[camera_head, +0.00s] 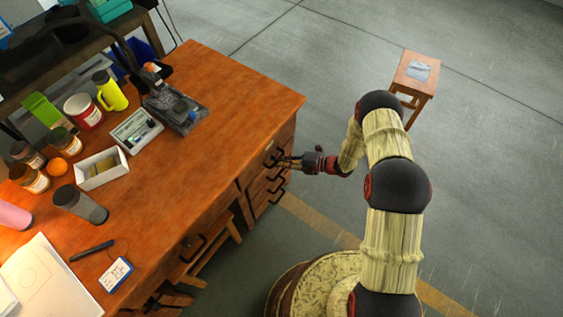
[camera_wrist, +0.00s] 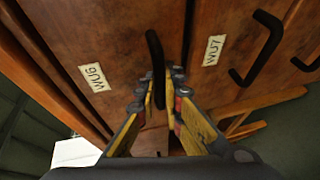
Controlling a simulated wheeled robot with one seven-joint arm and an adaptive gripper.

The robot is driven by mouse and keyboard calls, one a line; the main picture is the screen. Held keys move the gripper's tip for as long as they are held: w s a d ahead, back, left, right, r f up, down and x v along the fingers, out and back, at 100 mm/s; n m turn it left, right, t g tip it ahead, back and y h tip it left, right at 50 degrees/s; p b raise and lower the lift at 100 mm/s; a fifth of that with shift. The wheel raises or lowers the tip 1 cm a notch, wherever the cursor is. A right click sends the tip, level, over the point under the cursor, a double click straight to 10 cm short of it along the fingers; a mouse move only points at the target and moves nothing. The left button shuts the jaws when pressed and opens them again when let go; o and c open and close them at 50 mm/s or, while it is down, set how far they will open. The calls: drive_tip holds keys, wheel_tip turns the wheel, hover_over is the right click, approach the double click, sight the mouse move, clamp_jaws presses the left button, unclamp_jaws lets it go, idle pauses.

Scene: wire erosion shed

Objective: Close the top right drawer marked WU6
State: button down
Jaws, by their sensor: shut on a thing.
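The drawer marked WU6 has a wooden front (camera_wrist: 115,40) with a white label (camera_wrist: 93,77) in the wrist view. Its dark bar handle (camera_wrist: 154,52) stands between the fingers of my gripper (camera_wrist: 160,90), which is shut on it. In the head view my gripper (camera_head: 287,161) is at the upper drawer front on the right end of the desk (camera_head: 225,105). The arm and gripper partly hide that front. I cannot tell how far the drawer stands out from the desk.
The drawer front marked WU7 (camera_wrist: 230,75) lies beside WU6, with its own dark handle (camera_wrist: 262,50). Jars, a white box (camera_head: 102,168) and a dark device (camera_head: 175,107) stand on the desktop. A wooden stool (camera_head: 415,75) stands apart. The floor right of the desk is mostly clear.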

drive_tip(key=shift+w, duration=0.15)
drive_tip(key=c, duration=2.2)
unclamp_jaws()
drive_tip(key=shift+a, duration=0.1)
drive_tip(key=v, duration=1.2)
